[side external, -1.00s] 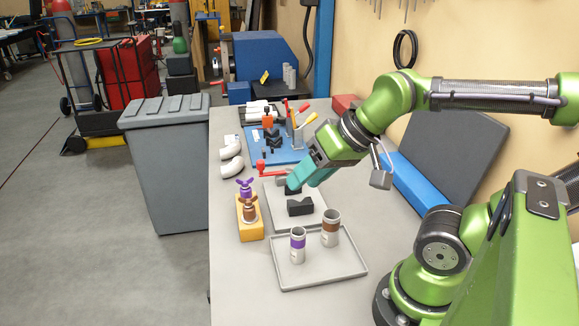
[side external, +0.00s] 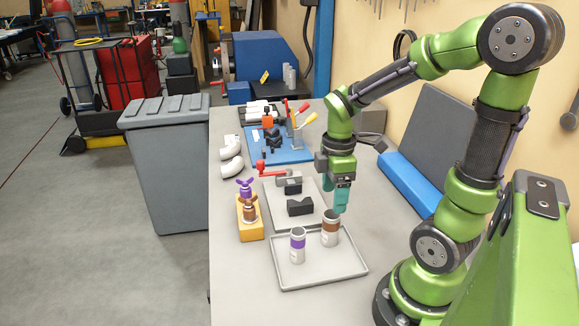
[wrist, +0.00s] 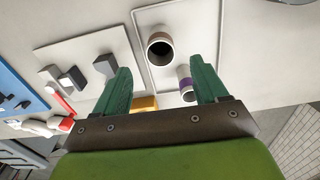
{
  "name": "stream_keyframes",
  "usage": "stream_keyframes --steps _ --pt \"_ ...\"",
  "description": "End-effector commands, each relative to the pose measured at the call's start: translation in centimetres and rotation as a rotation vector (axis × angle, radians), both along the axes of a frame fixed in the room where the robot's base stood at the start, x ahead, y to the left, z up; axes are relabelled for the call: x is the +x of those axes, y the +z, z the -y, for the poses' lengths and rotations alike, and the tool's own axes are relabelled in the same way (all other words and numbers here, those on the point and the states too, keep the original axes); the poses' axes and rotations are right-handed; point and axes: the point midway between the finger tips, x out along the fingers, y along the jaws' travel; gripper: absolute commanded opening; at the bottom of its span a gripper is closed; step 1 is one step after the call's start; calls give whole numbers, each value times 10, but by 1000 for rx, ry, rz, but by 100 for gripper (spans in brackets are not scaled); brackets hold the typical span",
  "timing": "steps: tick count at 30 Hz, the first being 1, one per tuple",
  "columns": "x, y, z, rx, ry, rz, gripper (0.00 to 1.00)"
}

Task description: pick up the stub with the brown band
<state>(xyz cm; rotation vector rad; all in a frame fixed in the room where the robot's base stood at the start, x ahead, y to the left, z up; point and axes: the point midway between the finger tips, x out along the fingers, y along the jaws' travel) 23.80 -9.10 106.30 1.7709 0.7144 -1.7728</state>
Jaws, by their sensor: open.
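The stub with the brown band (side external: 330,229) stands upright in the shallow grey tray (side external: 318,277). The stub with the purple band (side external: 298,245) stands upright to its left in the same tray. My gripper (side external: 341,209) points down with teal fingers, just above and slightly right of the brown-banded stub, holding nothing. In the wrist view my gripper's two fingers (wrist: 161,86) are spread wide. The open dark mouth of the brown-banded stub (wrist: 159,47) shows beyond the fingertips, between them. The purple-banded stub (wrist: 186,83) is partly hidden beside the right finger.
A grey plate with black V-blocks (side external: 300,207) lies behind the tray. A yellow block with purple and brown wing-topped pieces (side external: 249,219) stands at the left. White elbows (side external: 231,165) lie near the left table edge. A blue bar (side external: 410,185) lies at the right.

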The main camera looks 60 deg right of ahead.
Motion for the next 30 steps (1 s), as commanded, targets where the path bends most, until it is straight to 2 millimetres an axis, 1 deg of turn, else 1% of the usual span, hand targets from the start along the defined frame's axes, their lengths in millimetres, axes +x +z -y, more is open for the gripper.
stream_keyframes --steps 2,5,12,16,21,30 --pt "-1 -5 0 2 20 -4 72" --pt "-1 -19 -1 3 22 -7 72" --pt "-1 -64 -1 4 21 -6 72" --pt "-1 -81 -1 2 20 -4 72" --pt "0 -90 -1 1 18 0 72" --pt "0 -90 -1 1 18 1 72"
